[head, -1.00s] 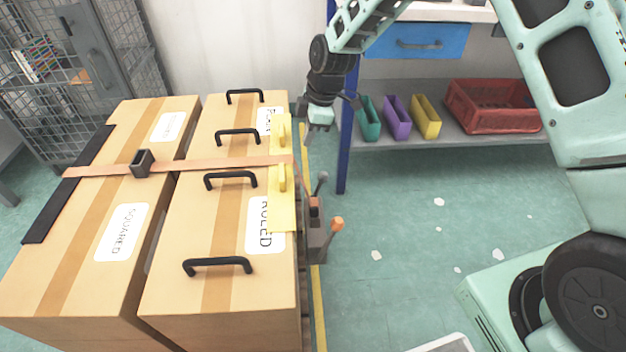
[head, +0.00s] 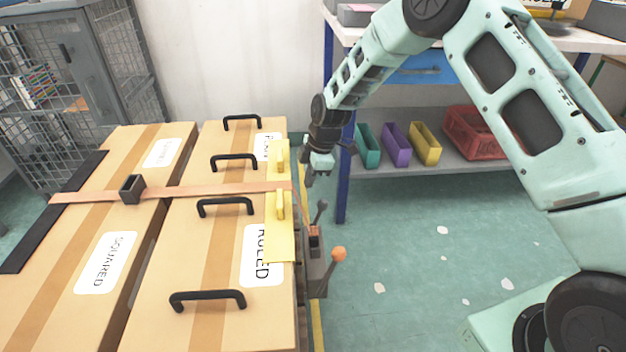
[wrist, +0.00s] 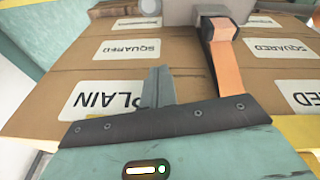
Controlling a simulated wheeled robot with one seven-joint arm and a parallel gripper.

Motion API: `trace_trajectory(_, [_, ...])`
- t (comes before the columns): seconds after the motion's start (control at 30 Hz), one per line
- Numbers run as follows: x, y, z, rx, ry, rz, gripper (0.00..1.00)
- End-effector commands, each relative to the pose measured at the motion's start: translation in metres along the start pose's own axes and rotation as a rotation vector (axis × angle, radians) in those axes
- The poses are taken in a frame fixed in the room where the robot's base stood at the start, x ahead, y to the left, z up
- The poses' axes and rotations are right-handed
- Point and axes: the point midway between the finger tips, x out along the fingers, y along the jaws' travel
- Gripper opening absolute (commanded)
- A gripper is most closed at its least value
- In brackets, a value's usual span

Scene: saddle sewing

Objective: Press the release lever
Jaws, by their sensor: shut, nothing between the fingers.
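A grey tensioner unit (head: 315,272) sits at the right side of the boxes, at the end of an orange strap (head: 215,190). It carries a lever with an orange ball knob (head: 339,254) and a lever with a dark grey knob (head: 322,204); I cannot tell which is the release lever. My gripper (head: 312,178) is shut and empty, beyond the unit, near the boxes' far right corner and apart from both levers. In the wrist view, its fingers (wrist: 158,88) show before the boxes, with the strap (wrist: 226,65), a grey housing and a round grey knob (wrist: 149,8) at the top.
Cardboard boxes (head: 215,270) with black handles fill the left. Yellow corner guards (head: 280,240) lie under the strap. A shelf unit with a blue post (head: 343,190) and coloured bins stands close right of my gripper. The floor (head: 410,240) at right is mostly clear.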

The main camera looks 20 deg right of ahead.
Motion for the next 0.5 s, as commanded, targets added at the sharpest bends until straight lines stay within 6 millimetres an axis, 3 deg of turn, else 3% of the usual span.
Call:
trace_trajectory(0.03, [0.016,-0.001,0.001,-0.001,-0.001,-0.002,0.0])
trace_trajectory(0.3, [0.072,-0.001,0.001,0.0,-0.001,-0.002,0.0])
trace_trajectory(0.5, [0.078,0.0,0.027,0.003,0.0,0.0,0.0])
